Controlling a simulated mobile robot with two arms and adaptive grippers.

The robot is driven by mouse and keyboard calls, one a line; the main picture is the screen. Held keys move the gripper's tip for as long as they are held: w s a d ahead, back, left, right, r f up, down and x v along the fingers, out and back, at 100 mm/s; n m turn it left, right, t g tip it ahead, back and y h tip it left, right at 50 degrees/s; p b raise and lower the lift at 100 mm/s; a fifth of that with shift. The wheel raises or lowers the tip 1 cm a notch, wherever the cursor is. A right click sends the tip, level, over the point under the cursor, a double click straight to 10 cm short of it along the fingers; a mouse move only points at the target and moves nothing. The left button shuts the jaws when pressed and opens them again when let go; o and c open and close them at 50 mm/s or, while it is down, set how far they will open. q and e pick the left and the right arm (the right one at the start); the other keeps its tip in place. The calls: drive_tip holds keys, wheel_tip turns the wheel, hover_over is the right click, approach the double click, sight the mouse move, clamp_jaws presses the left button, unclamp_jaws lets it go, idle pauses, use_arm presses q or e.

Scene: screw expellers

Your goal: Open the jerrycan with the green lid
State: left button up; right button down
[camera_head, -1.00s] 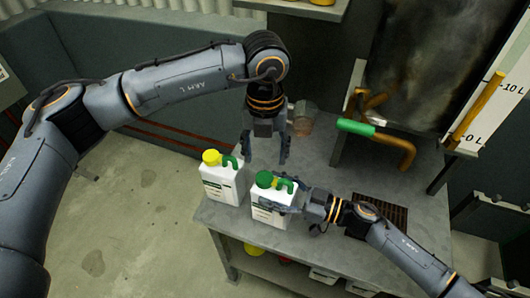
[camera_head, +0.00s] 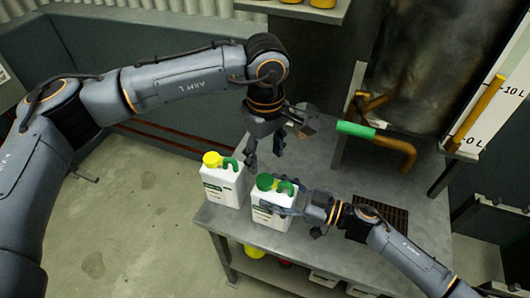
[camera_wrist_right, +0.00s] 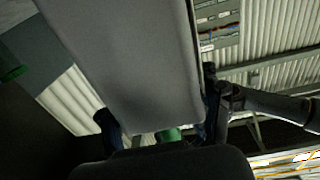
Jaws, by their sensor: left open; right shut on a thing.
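The jerrycan with the green lid (camera_head: 270,213) stands upright on the grey metal table, white with a green handle. Its green lid (camera_head: 265,181) is on top at the left, seated on the neck as far as I can see. My right gripper (camera_head: 290,205) is shut on this jerrycan from the right; in the right wrist view the can's pale side (camera_wrist_right: 130,60) fills the middle between the fingers. My left gripper (camera_head: 264,155) is open and empty, above and behind the green lid, its fingers pointing down and apart from it.
A second white jerrycan with a yellow lid (camera_head: 222,184) stands close on the left. Behind are a pipe with a green grip (camera_head: 355,130) and a metal tank (camera_head: 425,60). A dark grate (camera_head: 380,218) lies at the right of the table (camera_head: 325,255).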

sight(265, 180)
use_arm(q)
drive_tip(key=m, duration=1.5)
drive_tip(key=shift+m, duration=0.4)
drive_tip(key=m, duration=0.5)
drive_tip(key=shift+f+m, duration=0.1)
drive_tip(key=shift+m, duration=0.3)
drive_tip(key=shift+f, duration=3.9)
